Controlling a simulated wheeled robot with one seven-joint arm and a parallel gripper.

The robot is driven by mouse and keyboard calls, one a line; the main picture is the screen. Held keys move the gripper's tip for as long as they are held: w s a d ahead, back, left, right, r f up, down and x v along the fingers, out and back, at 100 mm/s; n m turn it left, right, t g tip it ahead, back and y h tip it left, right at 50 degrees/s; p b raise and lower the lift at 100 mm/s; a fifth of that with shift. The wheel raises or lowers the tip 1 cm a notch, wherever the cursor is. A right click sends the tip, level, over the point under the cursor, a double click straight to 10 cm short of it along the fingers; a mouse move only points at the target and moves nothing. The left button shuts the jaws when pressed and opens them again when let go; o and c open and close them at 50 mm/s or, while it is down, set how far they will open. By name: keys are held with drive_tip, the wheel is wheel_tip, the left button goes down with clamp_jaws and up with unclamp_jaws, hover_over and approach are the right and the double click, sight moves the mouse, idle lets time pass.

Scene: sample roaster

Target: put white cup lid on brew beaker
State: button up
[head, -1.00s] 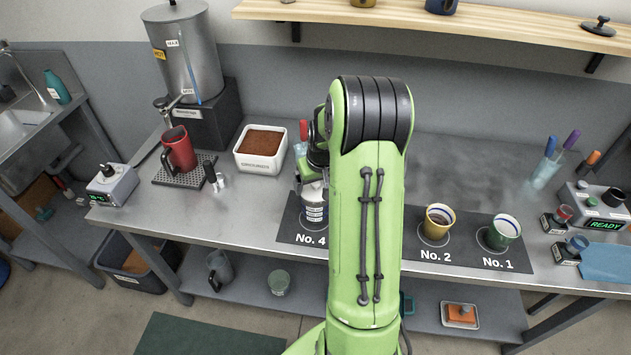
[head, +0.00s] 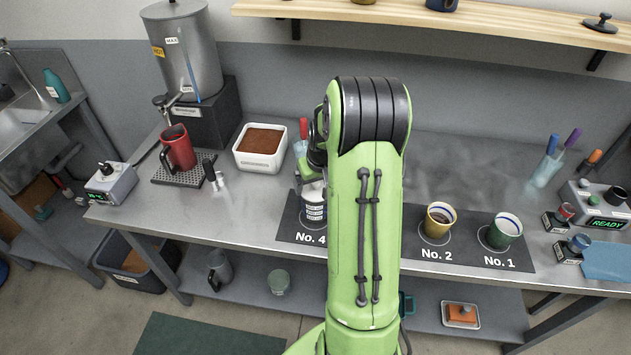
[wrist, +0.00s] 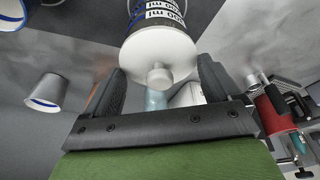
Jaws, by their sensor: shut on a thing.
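The white cup lid (wrist: 140,55), a round disc with a small knob, is between the two fingers of my gripper (wrist: 163,85) in the wrist view. My gripper is shut on it. The brew beaker (head: 313,213), with dark printed marks, stands on the No. 4 spot in the head view. Its marked wall also shows just beyond the lid in the wrist view (wrist: 160,10). The lid is lined up with the beaker's mouth, but I cannot tell whether it touches the rim. My arm hides part of this area in the head view.
A yellow cup (head: 438,222) and a green cup (head: 503,231) stand on No. 2 and No. 1. A white container of brown grounds (head: 260,148) and a red jug (head: 177,148) are to the left. My arm hides No. 3.

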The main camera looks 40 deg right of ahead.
drive_tip(key=o, duration=0.8)
drive_tip(key=p+v, duration=0.2)
drive_tip(key=v, duration=1.3)
drive_tip(key=shift+s+a+r+p, duration=0.15)
drive_tip(key=shift+r+p, duration=0.25)
drive_tip(key=s+a+r+n, duration=0.15)
drive_tip(key=a+r, duration=0.35)
drive_tip(key=a, duration=0.5)
drive_tip(key=s+a+n, duration=0.1)
drive_tip(key=s+a, duration=0.3)
drive_tip(key=s+a+t, duration=0.1)
drive_tip(key=s+a, duration=0.4)
drive_tip(key=s+a+n+t+y, duration=0.1)
drive_tip(key=s+a, duration=0.4)
drive_tip(key=shift+s+a+r+n, duration=0.1)
drive_tip(key=shift+a+r+n, duration=0.15)
drive_tip(key=shift+n, duration=0.1)
